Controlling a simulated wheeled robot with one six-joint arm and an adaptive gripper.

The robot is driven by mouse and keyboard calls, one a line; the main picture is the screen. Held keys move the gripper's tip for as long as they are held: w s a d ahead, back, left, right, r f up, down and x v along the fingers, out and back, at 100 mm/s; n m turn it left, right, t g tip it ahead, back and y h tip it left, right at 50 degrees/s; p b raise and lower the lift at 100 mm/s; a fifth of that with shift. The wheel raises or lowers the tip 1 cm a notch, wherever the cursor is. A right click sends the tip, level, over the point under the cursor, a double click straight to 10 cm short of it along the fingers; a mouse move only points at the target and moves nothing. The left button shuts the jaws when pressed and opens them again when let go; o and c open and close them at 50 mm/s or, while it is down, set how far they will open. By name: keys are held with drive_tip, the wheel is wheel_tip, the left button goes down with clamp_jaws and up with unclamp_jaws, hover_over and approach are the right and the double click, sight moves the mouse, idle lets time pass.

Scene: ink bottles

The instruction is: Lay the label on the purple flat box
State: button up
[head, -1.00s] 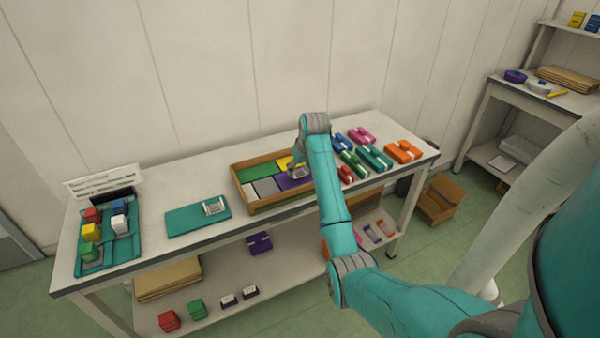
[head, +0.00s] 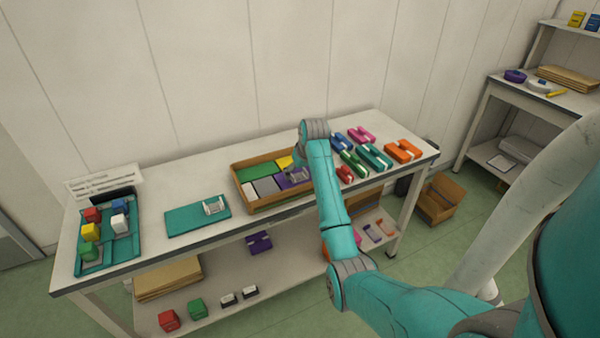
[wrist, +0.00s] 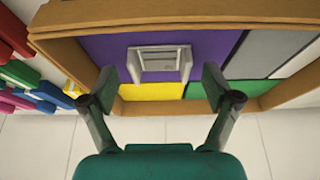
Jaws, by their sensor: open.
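The purple flat box (wrist: 105,55) lies in a wooden tray; it also shows in the head view (head: 284,184), partly hidden by my arm. The label (wrist: 160,62), a small pale grey and white frame-like piece, rests on the purple surface, within its edges. In the head view the label (head: 299,175) shows beside my wrist. My gripper (wrist: 170,85) is open, with one finger on each side of the label's near end and no visible contact. In the head view my arm mostly hides the gripper.
The wooden tray (wrist: 170,12) also holds green, yellow, grey and white flat pieces. Coloured boxes (head: 375,156) stand right of it. A teal mat (head: 185,221) with a similar pale piece (head: 214,205) lies left, and a teal tray (head: 105,262) with small bottles is farther left.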

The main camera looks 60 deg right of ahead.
drive_tip(key=v, duration=1.2)
idle(0.3)
